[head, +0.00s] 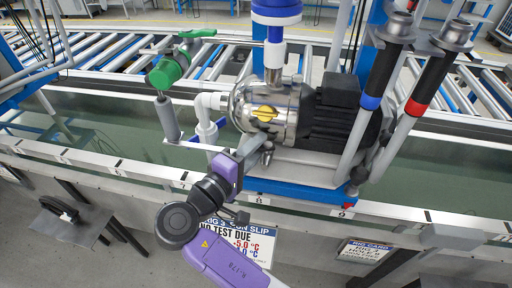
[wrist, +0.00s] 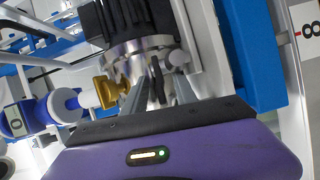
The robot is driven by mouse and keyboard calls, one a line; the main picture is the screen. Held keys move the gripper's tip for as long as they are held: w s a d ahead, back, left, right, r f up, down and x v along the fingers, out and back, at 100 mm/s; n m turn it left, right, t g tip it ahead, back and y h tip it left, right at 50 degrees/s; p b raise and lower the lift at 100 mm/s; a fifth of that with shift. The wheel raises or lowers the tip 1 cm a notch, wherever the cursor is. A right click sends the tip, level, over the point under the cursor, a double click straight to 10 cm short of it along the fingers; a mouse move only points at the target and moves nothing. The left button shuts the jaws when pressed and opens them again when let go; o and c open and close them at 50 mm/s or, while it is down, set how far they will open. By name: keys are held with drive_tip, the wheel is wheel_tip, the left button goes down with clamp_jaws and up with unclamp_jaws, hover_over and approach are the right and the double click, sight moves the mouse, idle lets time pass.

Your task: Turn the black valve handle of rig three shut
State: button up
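In the head view my purple gripper (head: 252,146) reaches up to the front of a silver pump (head: 268,108) with a black finned motor (head: 337,115). In the wrist view my gripper's two grey fingers (wrist: 160,88) are apart. A narrow black handle (wrist: 157,74) shows between them, in front of the pump's steel body (wrist: 140,52). Gaps seem to show on both sides of the handle; contact cannot be made out. The black handle is hidden behind my gripper in the head view. A yellow-brass part (wrist: 105,92) lies just left of the fingers.
A green valve (head: 167,71) with a green lever stands left of the pump. Two hoses with black grips (head: 393,50) rise at right. A rig 3 slip (head: 240,240) hangs below the rail, and a rig card (head: 362,250) hangs further right. A roller conveyor (head: 110,50) runs behind.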

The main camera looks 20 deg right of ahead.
drive_tip(key=v, duration=0.7)
drive_tip(key=shift+s+a, duration=0.2)
drive_tip(key=shift+a, duration=0.15)
